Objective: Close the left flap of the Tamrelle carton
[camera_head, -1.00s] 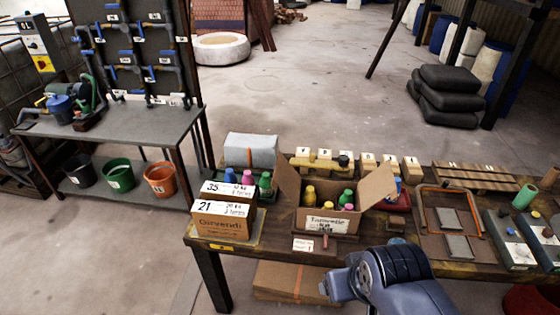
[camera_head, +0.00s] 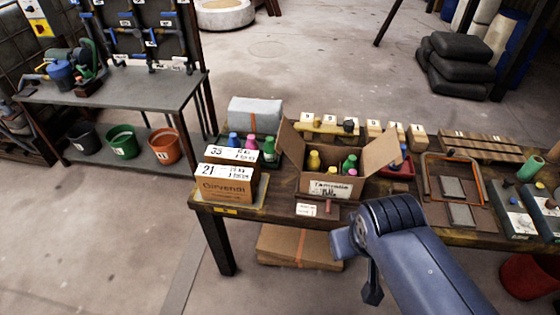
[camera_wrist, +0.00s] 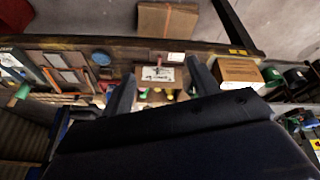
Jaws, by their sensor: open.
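The Tamrelle carton (camera_head: 331,189) stands open on the wooden table in the head view, with yellow, green and pink-capped bottles inside. Its left flap (camera_head: 290,148) stands up and leans outward to the left. Its right flap (camera_head: 380,149) is splayed out to the right. In the wrist view the carton's label (camera_wrist: 158,74) shows upside down between my fingers. My gripper (camera_wrist: 162,71) is open, with nothing visibly held between its fingers. In the head view my arm reaches in from the lower right, in front of the carton; the fingers cannot be made out clearly there.
Girvendi boxes (camera_head: 224,184) are stacked left of the carton, with a grey package (camera_head: 254,115) behind. Numbered wooden blocks (camera_head: 374,129) line the back. A red tray (camera_head: 400,171) and an orange frame (camera_head: 426,180) lie right. A small label card (camera_head: 307,210) is at the front edge.

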